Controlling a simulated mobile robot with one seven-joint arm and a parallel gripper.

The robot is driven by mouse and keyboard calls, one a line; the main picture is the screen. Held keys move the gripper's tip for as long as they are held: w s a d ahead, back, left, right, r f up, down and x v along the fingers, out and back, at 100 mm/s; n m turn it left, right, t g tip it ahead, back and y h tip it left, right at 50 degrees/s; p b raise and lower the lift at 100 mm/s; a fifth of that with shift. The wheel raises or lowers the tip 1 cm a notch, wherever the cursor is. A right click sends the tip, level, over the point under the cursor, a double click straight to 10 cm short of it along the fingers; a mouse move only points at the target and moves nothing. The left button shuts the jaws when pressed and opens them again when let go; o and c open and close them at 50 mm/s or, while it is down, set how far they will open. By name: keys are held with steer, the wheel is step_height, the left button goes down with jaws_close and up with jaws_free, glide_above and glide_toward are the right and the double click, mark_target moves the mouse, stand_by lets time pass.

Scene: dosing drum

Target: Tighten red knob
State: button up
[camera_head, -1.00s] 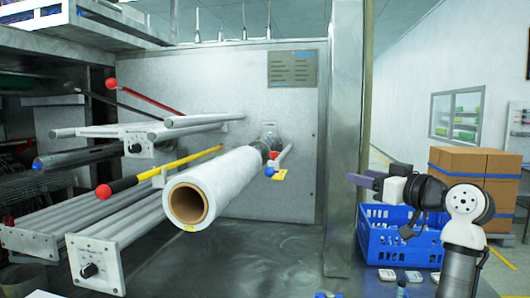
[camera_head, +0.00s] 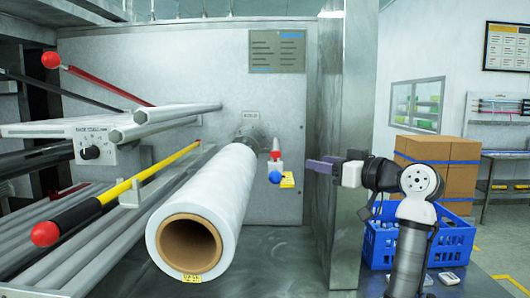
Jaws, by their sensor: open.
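My gripper (camera_head: 318,165) is at the right of centre, with its grey-purple fingers pointing left. It is open and empty. My fingertips are a little to the right of this red knob in the picture; the depth gap is hard to tell. A larger red ball knob (camera_head: 51,60) tops a rod at upper left. Another red ball (camera_head: 45,234) ends a black and yellow bar at lower left.
A white film roll (camera_head: 205,200) juts toward me at the centre. A steel post (camera_head: 345,100) stands behind my arm. A blue crate (camera_head: 455,240) and cardboard boxes (camera_head: 440,160) are at right. Rails (camera_head: 60,270) fill the lower left.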

mark_target(279, 154)
steer(key=p+x, duration=0.5)
steer(key=x, duration=0.8)
steer(key=shift+w+r, duration=0.1)
steer(key=shift+r, duration=0.05)
steer(key=shift+w+a+p, duration=0.4)
steer(key=shift+a, duration=0.1)
steer(key=c, duration=1)
steer(key=shift+f, duration=0.2)
